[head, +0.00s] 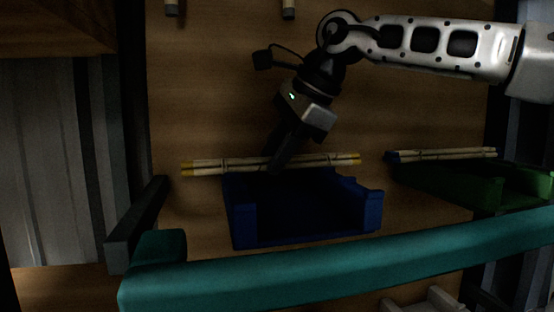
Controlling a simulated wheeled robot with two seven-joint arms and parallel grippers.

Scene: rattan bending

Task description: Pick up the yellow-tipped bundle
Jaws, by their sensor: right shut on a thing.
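The yellow-tipped bundle (207,166) is a set of thin pale sticks tied at a few points, with yellow ends. It lies level along the back edge of the blue bin (308,234) in the head view; I cannot tell if it touches the bin. My right gripper (277,166) comes down from above and is shut on the bundle near its middle, its fingers hiding that part. My left gripper is not in view.
A blue-tipped bundle (446,154) lies along the back of a green bin (465,188) at the right. A teal bar (330,267) crosses the front. The wooden surface (200,100) at left is clear.

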